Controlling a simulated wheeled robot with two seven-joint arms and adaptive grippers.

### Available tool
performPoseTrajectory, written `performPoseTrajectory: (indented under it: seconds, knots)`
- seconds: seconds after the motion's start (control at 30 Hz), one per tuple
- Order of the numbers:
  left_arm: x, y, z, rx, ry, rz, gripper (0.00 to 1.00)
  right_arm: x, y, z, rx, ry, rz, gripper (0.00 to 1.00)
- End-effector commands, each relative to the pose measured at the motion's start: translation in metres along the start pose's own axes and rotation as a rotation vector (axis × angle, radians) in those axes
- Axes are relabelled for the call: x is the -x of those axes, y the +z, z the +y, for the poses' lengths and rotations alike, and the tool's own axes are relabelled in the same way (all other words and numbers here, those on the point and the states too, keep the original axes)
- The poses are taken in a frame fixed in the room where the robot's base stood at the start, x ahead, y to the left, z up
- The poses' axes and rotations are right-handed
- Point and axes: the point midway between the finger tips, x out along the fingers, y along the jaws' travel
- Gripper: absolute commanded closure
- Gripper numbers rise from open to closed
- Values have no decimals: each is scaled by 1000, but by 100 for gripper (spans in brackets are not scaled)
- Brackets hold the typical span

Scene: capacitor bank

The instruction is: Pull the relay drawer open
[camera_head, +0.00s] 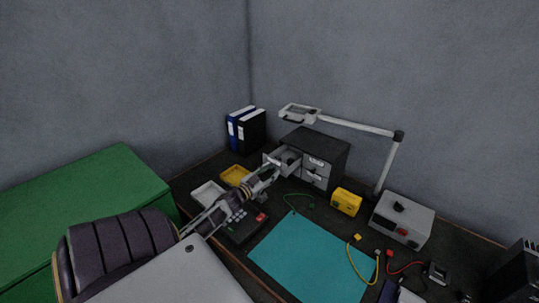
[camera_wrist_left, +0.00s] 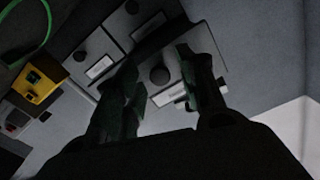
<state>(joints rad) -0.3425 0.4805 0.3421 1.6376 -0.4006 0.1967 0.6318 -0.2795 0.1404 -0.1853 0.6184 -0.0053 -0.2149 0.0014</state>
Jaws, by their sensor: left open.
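The dark drawer cabinet (camera_head: 325,146) stands against the back wall on the bench. Its upper left drawer (camera_head: 287,155) is pulled out, and dark contents show inside. Which drawer is the relay drawer I cannot read. My left gripper (camera_head: 271,170) is just in front of that open drawer. In the left wrist view my left gripper (camera_wrist_left: 160,95) is open, its two dark fingers spread. A dark round knob (camera_wrist_left: 160,75) shows between the fingers, near a pale label plate. Whether the fingers touch it I cannot tell. My right gripper is not in view.
Yellow (camera_head: 234,174) and white (camera_head: 207,194) trays and a dark keypad box lie near my left arm. A yellow box (camera_head: 346,201), a lamp (camera_head: 392,160) and a grey instrument (camera_head: 402,218) stand right of the cabinet. A teal mat (camera_head: 310,258) lies in front.

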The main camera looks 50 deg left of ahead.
Motion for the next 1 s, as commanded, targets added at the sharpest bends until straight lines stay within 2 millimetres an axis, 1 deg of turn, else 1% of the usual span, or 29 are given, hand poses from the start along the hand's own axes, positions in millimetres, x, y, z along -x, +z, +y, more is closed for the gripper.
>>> performPoseTrajectory:
  seconds: [0.17, 0.37, 1.0]
  knots:
    - [9, 0, 1, 1, 1, 0, 60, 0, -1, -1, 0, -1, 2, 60]
    - [24, 1, 0, 1, 0, -1, 60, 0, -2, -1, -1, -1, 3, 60]
    - [81, 1, 1, 1, 0, -2, 60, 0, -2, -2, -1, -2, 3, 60]
